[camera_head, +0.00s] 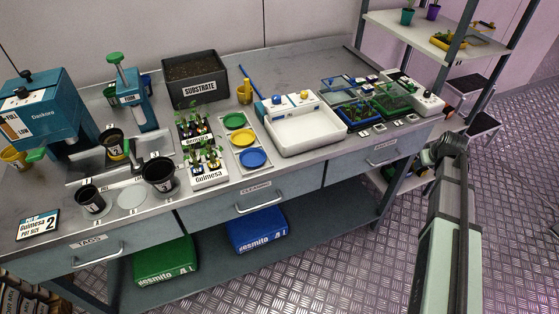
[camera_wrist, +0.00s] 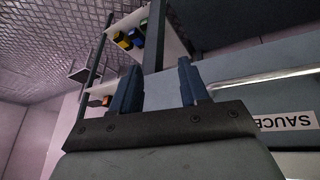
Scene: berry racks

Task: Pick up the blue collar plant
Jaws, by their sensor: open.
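Small seedlings stand in two white trays on the bench, one marked Guimesa (camera_head: 209,178) and one behind it (camera_head: 194,139). Their collars are too small to make out, so I cannot tell which plant has a blue one. My gripper shows in the wrist view (camera_wrist: 160,82) with its two dark blue fingers apart and nothing between them. The wrist view shows a drawer front and shelves, and no seedlings.
Black pots (camera_head: 159,173), a substrate box (camera_head: 195,79), coloured saucers (camera_head: 253,158) and a white basin (camera_head: 304,131) crowd the bench. Blue (camera_head: 358,113) and green (camera_head: 391,104) trays sit at its right. A shelf rack (camera_head: 408,25) stands behind right. The floor in front is clear.

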